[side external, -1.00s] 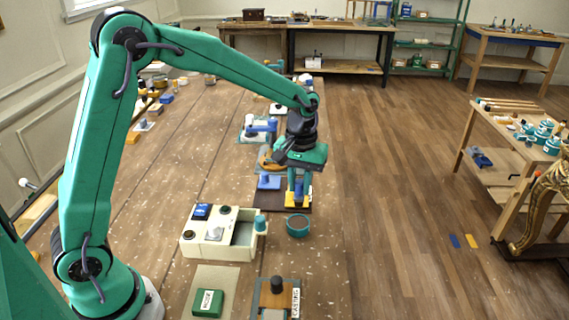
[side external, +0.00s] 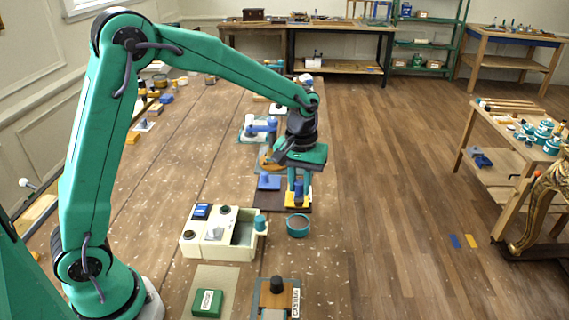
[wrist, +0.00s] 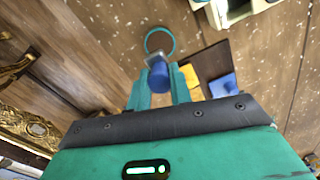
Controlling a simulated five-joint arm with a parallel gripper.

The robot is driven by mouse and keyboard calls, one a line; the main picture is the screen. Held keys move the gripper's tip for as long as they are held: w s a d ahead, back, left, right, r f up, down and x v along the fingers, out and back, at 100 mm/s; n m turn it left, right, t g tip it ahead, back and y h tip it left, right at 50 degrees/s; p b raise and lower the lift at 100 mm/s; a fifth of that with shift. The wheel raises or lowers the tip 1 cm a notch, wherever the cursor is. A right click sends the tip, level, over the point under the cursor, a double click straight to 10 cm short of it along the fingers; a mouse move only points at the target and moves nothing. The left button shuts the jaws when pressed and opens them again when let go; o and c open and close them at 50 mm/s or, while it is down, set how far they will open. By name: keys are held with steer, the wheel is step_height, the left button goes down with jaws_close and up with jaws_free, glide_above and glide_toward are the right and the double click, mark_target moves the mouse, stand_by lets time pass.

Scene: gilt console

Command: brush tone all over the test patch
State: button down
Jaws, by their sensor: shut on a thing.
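My gripper (side external: 298,188) points down at the right end of a dark brown board (side external: 262,204). In the wrist view, its teal fingers (wrist: 158,84) are shut on a blue-handled tool (wrist: 158,74) with a greyish end, which I take as the brush. A yellow square (side external: 291,206), seemingly the test patch, lies on the board under the tool; it also shows in the wrist view (wrist: 188,93). I cannot tell whether the brush touches it. A teal round pot (side external: 298,230) stands in front of the board; its rim shows in the wrist view (wrist: 173,43).
A blue block with a knob (side external: 268,182) sits on the board's left part. A cream box (side external: 200,248) with an open compartment stands front left of the board. A green block (side external: 207,303) and a black-knobbed tool (side external: 277,285) lie nearer. The table's right edge is close.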

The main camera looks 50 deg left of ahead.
steer(key=w+a+r, duration=0.1)
steer(key=w+a, duration=0.4)
steer(key=a, duration=0.3)
steer(key=w+a+r, duration=0.1)
steer(key=w+a, duration=0.5)
steer(key=a, duration=0.2)
steer(key=shift+r, duration=0.25)
steer(key=shift+s+f, duration=0.1)
steer(key=shift+f, duration=1.6)
steer(key=shift+f, duration=0.1)
